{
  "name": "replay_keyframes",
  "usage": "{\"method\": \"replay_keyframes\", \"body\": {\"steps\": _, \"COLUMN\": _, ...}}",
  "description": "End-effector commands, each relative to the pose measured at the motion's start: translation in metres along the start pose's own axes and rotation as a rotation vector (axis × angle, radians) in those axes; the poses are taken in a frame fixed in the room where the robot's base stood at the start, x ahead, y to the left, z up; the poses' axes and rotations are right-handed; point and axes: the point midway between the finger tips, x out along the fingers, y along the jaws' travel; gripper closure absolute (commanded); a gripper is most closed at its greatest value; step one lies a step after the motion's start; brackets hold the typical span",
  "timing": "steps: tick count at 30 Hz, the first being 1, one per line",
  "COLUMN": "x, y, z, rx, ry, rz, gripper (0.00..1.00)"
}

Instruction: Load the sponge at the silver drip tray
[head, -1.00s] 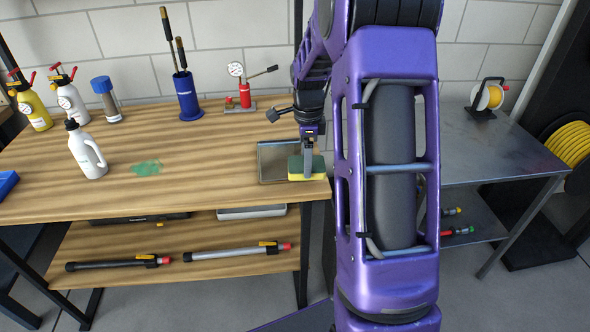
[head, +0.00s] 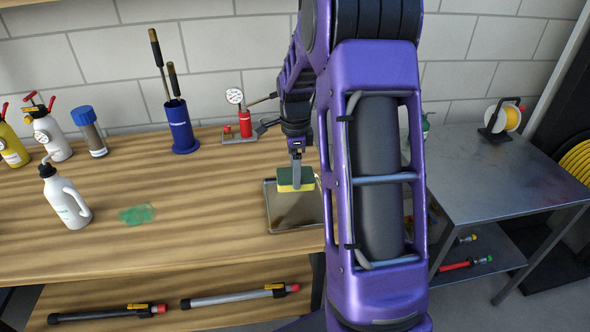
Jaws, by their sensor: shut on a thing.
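The sponge (head: 288,181), yellow with a dark green layer, is held in my gripper (head: 296,178). My gripper points down and is shut on the sponge. The silver drip tray (head: 292,222) lies on the wooden bench near its right end. The sponge appears over the back part of the tray; whether it touches the tray cannot be told from this view. My purple arm hides the tray's right side.
A green smear (head: 137,214) marks the wooden bench (head: 200,232). A white jug (head: 66,198), a blue container with rods (head: 182,130) and a red gauge pump (head: 244,125) stand there.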

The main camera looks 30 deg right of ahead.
Motion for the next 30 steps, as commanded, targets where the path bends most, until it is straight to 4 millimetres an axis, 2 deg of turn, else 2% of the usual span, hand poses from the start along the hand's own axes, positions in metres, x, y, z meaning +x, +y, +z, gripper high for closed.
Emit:
{"method": "replay_keyframes", "body": {"steps": 18, "x": 0.056, "y": 0.000, "z": 0.000, "rx": 0.000, "ry": 0.000, "rz": 0.001, "gripper": 0.65}}
{"method": "replay_keyframes", "body": {"steps": 30, "x": 0.058, "y": 0.000, "z": 0.000, "rx": 0.000, "ry": 0.000, "rz": 0.001, "gripper": 0.65}}
